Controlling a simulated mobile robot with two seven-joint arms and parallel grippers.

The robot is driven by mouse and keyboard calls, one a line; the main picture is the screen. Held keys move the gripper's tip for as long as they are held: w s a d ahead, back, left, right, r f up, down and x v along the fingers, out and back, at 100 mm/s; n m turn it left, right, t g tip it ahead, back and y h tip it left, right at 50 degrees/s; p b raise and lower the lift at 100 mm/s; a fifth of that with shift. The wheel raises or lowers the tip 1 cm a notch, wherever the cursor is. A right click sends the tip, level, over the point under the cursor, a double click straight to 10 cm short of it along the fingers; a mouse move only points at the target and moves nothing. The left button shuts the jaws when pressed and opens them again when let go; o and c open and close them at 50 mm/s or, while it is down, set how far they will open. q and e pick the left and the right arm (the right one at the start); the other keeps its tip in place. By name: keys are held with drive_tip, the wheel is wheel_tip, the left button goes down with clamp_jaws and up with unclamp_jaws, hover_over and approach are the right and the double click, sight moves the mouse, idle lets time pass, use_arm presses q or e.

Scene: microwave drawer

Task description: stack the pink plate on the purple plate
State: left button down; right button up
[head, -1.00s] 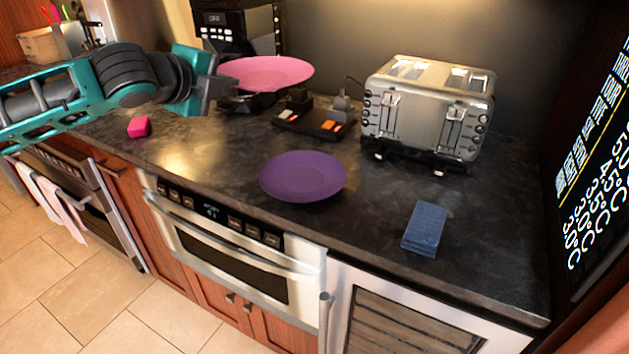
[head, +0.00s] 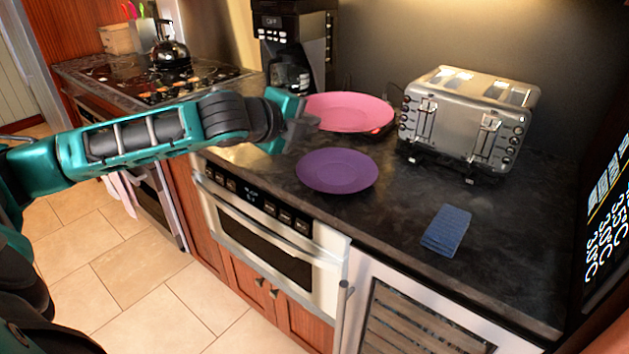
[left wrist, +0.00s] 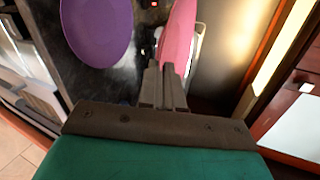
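The pink plate (head: 350,112) is held in the air above the counter, close behind the purple plate in the head view. My left gripper (head: 305,122) is shut on its left edge. In the left wrist view the fingers (left wrist: 164,88) pinch the rim of the pink plate (left wrist: 179,40). The purple plate (head: 337,171) lies flat and empty on the dark counter, in front of the pink plate. It also shows in the left wrist view (left wrist: 97,30), left of the pink plate and apart from it. My right gripper is in neither view.
A silver toaster (head: 465,122) stands right of the plates. A blue sponge-like block (head: 447,230) lies at the front right. A coffee machine (head: 293,45) stands behind, and a kettle (head: 170,55) sits on the stove at the left. The counter between purple plate and blue block is clear.

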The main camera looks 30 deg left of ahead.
use_arm(q)
wheel_tip(320, 180, down, 14)
drive_tip(key=b, duration=0.2)
drive_tip(key=shift+r+b, duration=0.2)
drive_tip(key=shift+b, duration=0.15)
drive_tip(key=shift+f, duration=0.15)
drive_tip(key=shift+f, duration=0.25)
drive_tip(key=c, duration=1.3)
unclamp_jaws()
